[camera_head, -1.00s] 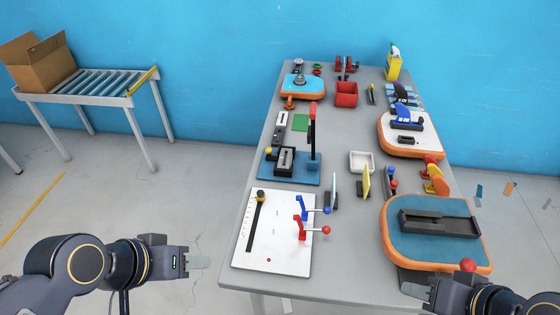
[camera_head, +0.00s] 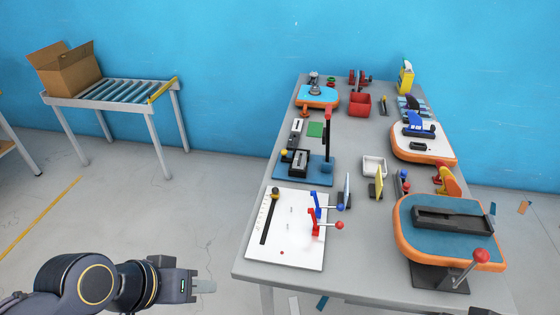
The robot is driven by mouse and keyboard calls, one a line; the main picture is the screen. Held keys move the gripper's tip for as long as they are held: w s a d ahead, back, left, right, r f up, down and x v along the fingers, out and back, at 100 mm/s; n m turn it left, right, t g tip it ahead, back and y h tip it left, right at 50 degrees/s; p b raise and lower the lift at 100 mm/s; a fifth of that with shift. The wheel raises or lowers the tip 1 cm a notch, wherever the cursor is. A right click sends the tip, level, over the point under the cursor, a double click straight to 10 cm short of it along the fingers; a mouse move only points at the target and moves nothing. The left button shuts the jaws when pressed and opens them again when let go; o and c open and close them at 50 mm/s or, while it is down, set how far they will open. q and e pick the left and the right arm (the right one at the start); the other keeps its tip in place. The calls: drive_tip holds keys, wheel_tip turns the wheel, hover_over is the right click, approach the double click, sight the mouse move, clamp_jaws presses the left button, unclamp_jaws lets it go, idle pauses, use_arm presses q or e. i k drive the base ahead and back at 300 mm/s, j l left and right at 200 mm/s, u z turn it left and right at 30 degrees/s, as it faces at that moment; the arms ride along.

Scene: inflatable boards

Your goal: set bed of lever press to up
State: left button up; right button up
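A device on a blue base (camera_head: 318,172) stands on the left half of the table, with a black upright and a red-tipped lever (camera_head: 328,125); it looks like a lever press. A black block with a light slotted top (camera_head: 299,163) sits on its base beside the upright. Another device at the front right has a blue, orange-rimmed board (camera_head: 406,235) with a black tray (camera_head: 453,220) and a red-ball lever (camera_head: 480,256). I cannot tell for sure which is the lever press. My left gripper (camera_head: 203,286) is empty, left of the table and apart from it; its finger opening is hidden. My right gripper is out of view.
The grey table (camera_head: 375,240) also holds a white panel (camera_head: 295,245) with blue and red clamps, a white tray (camera_head: 374,166), a red bin (camera_head: 359,104) and a yellow bottle (camera_head: 406,78). A roller conveyor (camera_head: 120,92) with a cardboard box (camera_head: 66,70) stands left. Floor between is clear.

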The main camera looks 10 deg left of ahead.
sight(285, 152)
drive_tip(key=k+z, duration=0.15)
drive_tip(key=z, duration=0.3)
drive_tip(key=k+z, duration=0.1)
drive_tip(key=z, duration=0.3)
drive_tip(key=k+l+z, duration=0.1)
drive_tip(key=z, duration=0.35)
drive_tip(key=j+z, duration=0.2)
drive_tip(key=j, duration=0.35)
drive_tip(key=j+z, duration=0.2)
drive_tip(key=j, duration=0.4)
drive_tip(key=k+j+z, duration=0.2)
drive_tip(key=j, duration=0.3)
drive_tip(key=k+j+z, duration=0.2)
drive_tip(key=j, duration=0.95)
